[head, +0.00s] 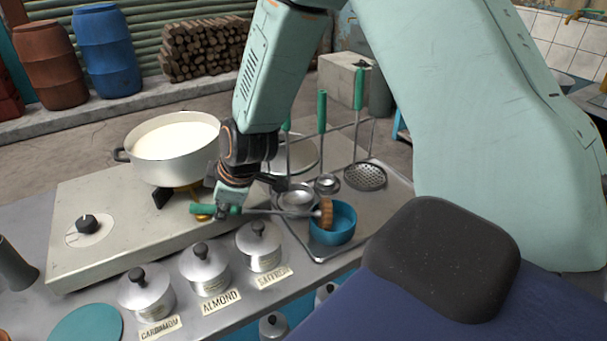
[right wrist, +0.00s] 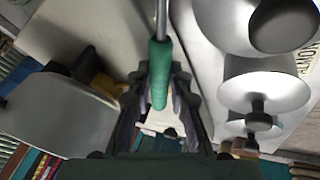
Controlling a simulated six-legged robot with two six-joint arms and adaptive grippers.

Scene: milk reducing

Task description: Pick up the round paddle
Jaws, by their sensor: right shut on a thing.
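My right gripper (head: 224,211) is shut on the green handle of a brush-ended tool (head: 205,209). Its thin metal shaft runs right to a brown bristled head (head: 326,212) at the blue bowl (head: 342,224); I cannot tell whether the head touches the bowl. In the right wrist view the green handle (right wrist: 160,72) lies between the fingers. My left gripper is not in view.
A white pot of milk (head: 175,140) stands on the stove (head: 130,205). Lidded tins (head: 205,272) line the front. Upright green-handled ladles and a skimmer (head: 365,177) stand over the tray (head: 385,200). A teal disc (head: 86,326) lies at the front left.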

